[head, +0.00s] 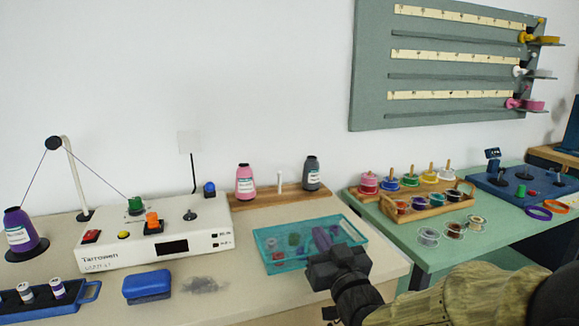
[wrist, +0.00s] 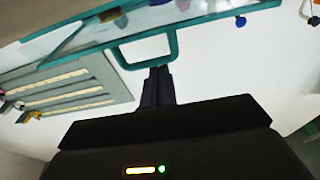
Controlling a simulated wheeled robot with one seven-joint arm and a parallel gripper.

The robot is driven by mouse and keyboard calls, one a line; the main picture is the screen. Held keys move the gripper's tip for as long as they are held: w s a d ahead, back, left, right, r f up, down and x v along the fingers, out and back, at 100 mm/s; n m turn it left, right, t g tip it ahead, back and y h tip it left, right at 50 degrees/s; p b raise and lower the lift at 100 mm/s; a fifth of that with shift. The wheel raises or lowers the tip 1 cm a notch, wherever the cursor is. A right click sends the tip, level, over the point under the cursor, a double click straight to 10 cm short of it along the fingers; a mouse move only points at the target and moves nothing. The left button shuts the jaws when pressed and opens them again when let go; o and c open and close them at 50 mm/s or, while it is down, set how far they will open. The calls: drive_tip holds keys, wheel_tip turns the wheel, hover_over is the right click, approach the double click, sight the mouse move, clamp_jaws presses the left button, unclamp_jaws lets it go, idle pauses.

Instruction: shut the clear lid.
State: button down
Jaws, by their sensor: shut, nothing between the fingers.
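A shallow teal-framed box (head: 262,262) stands near the right end of the pale counter, with several small things showing inside. Its clear lid has a teal rim and a teal loop handle (wrist: 174,45), large in the wrist view. The lid looks low over the box in the head view; I cannot tell whether it is fully down. My gripper (head: 322,268) is at the box's front right, covering part of that edge. In the wrist view its fingers (wrist: 158,72) are shut and empty, right by the handle's outer bar; I cannot tell if they touch.
A white winding machine (head: 150,243) stands left of the box. Pink and grey thread cones (head: 245,182) stand on a wooden strip behind. A wooden spool tray (head: 410,212) sits on the green table to the right.

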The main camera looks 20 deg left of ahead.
drive_tip(key=s+d+r+p, duration=0.2)
drive_tip(key=s+d, duration=0.4)
drive_tip(key=shift+s+r, duration=0.25)
drive_tip(key=shift+s, duration=0.15)
idle(0.3)
drive_tip(key=shift+d+f, duration=0.1)
